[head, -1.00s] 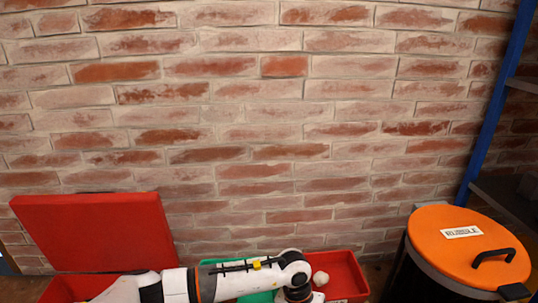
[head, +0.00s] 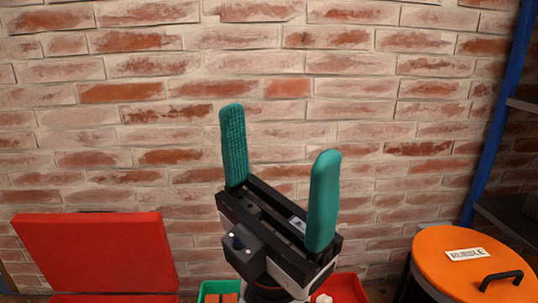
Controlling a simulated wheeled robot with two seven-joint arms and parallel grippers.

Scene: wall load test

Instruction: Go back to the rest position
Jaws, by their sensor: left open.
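My left gripper (head: 280,178) is raised in the middle of the head view, in front of the brick wall (head: 400,130). Its two teal fingers point up and stand wide apart. Nothing is between them. The gripper hides parts of the bins below it. My right gripper is out of the picture.
A red bin with its red lid (head: 95,250) raised stands at the lower left. A green bin (head: 208,288) with orange-brown pieces and a red bin (head: 345,287) with a pale lump sit at the bottom. An orange-lidded rubble drum (head: 475,265) and a blue-post shelf (head: 497,115) are right.

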